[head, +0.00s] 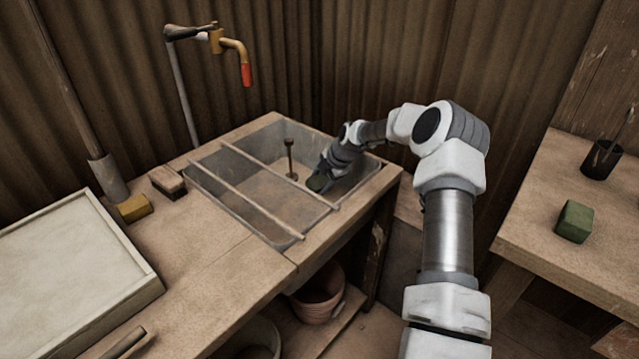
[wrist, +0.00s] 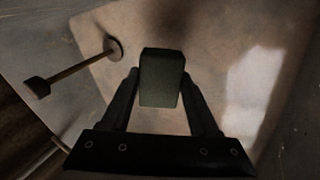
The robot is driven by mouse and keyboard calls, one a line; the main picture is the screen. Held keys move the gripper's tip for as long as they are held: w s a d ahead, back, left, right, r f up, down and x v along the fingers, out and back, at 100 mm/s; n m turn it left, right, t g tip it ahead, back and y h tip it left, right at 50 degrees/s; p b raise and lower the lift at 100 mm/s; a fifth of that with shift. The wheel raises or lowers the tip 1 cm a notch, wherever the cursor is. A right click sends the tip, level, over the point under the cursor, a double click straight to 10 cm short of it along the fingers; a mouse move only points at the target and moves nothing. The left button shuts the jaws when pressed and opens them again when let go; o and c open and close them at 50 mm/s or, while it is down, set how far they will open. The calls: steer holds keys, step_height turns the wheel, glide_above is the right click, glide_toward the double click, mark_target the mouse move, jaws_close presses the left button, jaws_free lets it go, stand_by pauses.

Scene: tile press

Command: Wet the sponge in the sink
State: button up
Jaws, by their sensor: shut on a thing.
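My gripper (head: 325,174) reaches down into the right end of the grey sink (head: 222,199), below its rim. In the wrist view my gripper (wrist: 162,85) is shut on a dark green block (wrist: 161,92), which sits between the two fingers. The block also shows in the head view (head: 318,184), partly covered by my gripper. I cannot tell for sure whether this block is the sponge, or whether it touches the bottom. Brown, possibly wet, surface shows inside the sink.
Two bars (head: 237,187) cross the sink. An upright dark rod (head: 290,160) stands inside, close to my gripper. A tap with a red end (head: 246,75) hangs above. A brush (head: 167,182) and a pale tray (head: 148,287) are left. Another green block (head: 575,221) lies on the right table.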

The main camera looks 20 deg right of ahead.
mark_target(321, 181)
step_height(321, 181, up, 17)
steer(key=p, duration=0.8)
steer(key=shift+p, duration=0.35)
stand_by(0.5)
stand_by(2.0)
steer(key=shift+r+p, duration=1.15)
steer(key=shift+r, duration=0.7)
